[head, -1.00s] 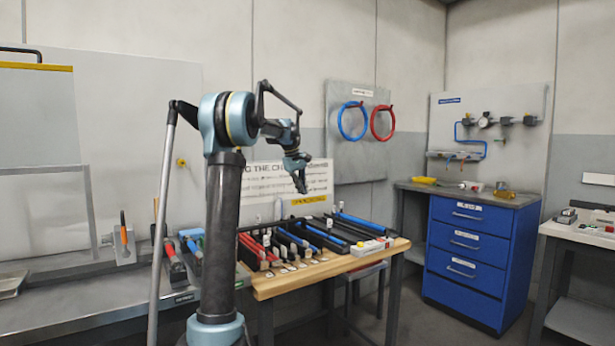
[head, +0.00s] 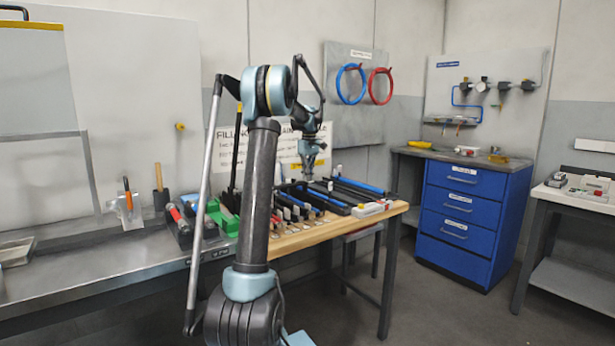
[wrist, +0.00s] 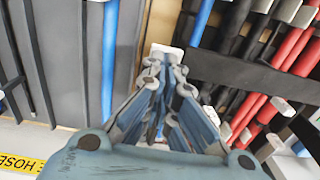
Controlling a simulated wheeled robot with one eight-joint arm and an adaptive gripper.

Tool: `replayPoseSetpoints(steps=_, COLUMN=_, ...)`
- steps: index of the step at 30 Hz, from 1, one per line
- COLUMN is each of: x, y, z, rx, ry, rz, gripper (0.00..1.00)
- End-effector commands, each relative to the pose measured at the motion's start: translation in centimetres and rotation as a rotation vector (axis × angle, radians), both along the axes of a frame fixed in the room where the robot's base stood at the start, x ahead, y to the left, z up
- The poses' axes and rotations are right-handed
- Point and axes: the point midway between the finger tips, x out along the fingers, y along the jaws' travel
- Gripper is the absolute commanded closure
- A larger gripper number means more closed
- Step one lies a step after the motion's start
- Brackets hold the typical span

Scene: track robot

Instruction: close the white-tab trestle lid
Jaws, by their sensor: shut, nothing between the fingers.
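My gripper (head: 311,160) hangs over the back part of the wooden trestle table (head: 385,215) in the head view, fingers pointing down. In the wrist view my gripper (wrist: 165,85) has its fingers together with nothing between them. A white tab (wrist: 166,52) shows just past the fingertips there, partly hidden by them; I cannot tell if they touch. Dark long trays (head: 330,203) with blue and red bars lie on the table. A small white upright piece (head: 338,171) stands behind them. I cannot make out which part is the white-tab lid or how far open it is.
A green holder (head: 222,218) and red-handled tools (head: 179,219) are on the steel bench at left. A dark upright bar (head: 236,150) stands behind my arm. A white box (head: 368,209) sits at the table's right. The blue drawer cabinet (head: 470,210) is beyond open floor.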

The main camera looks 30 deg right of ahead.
Motion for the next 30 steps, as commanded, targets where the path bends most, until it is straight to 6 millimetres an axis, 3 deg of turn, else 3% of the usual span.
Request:
replayPoseSetpoints(steps=6, x=-0.2, y=0.1, z=-0.4, rx=0.002, ry=0.004, rz=-0.001, gripper=1.00)
replayPoseSetpoints(steps=11, x=-0.1, y=0.2, z=0.6, rx=0.001, ry=0.004, rz=0.001, gripper=1.00)
replayPoseSetpoints(steps=30, x=0.3, y=0.5, z=12.1, rx=-0.002, ry=0.000, rz=0.006, gripper=1.00)
